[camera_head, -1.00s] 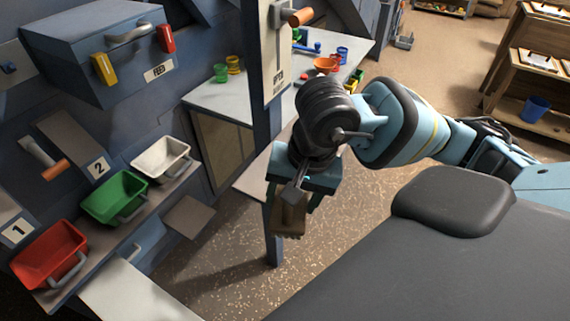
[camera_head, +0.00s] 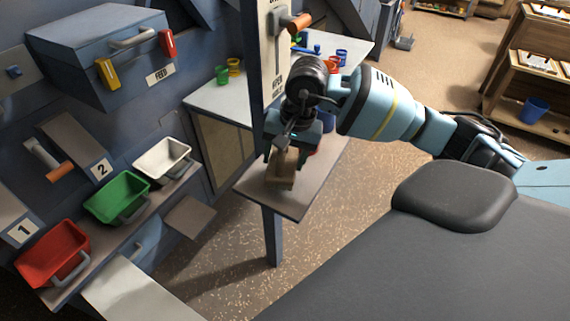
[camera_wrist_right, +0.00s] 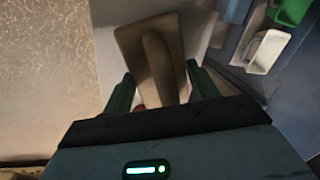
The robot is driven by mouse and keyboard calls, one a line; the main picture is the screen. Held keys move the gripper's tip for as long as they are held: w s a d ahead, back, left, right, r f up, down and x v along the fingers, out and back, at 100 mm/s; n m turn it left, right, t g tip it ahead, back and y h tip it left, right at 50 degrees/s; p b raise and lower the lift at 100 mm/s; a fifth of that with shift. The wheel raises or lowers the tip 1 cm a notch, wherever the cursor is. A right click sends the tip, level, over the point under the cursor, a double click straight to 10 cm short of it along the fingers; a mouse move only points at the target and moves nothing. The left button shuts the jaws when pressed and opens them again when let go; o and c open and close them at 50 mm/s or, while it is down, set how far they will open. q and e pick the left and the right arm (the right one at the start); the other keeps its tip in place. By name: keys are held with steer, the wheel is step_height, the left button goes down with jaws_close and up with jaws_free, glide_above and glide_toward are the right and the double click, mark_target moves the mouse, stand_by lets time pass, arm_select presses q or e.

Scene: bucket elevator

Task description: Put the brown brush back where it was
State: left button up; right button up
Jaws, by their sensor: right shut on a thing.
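The brown brush (camera_head: 284,170) is in my right gripper (camera_head: 288,152), which is shut on it. In the head view the brush hangs below the jaws, over a small grey shelf (camera_head: 300,204) on the blue post. Whether it touches the shelf, I cannot tell. In the right wrist view the brush (camera_wrist_right: 152,48) shows its flat brown block and raised handle between the two green fingers (camera_wrist_right: 160,88). My left gripper is not in view.
Red (camera_head: 50,252), green (camera_head: 120,197) and white (camera_head: 161,158) bins stand on a ledge at left. The blue post (camera_head: 272,235) with an orange-handled lever (camera_head: 298,23) rises beside the shelf. A pale table (camera_head: 215,98) with small cups lies behind. The shelf's front part is clear.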

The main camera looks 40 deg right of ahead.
mark_target(286, 160)
steer(key=shift+f, duration=1.65)
steer(key=o, duration=0.9)
steer(key=shift+o, duration=0.2)
step_height(286, 160, up, 12)
steer(key=s+d, duration=0.1)
steer(key=shift+s+d, duration=0.4)
steer(key=shift+r, duration=0.1)
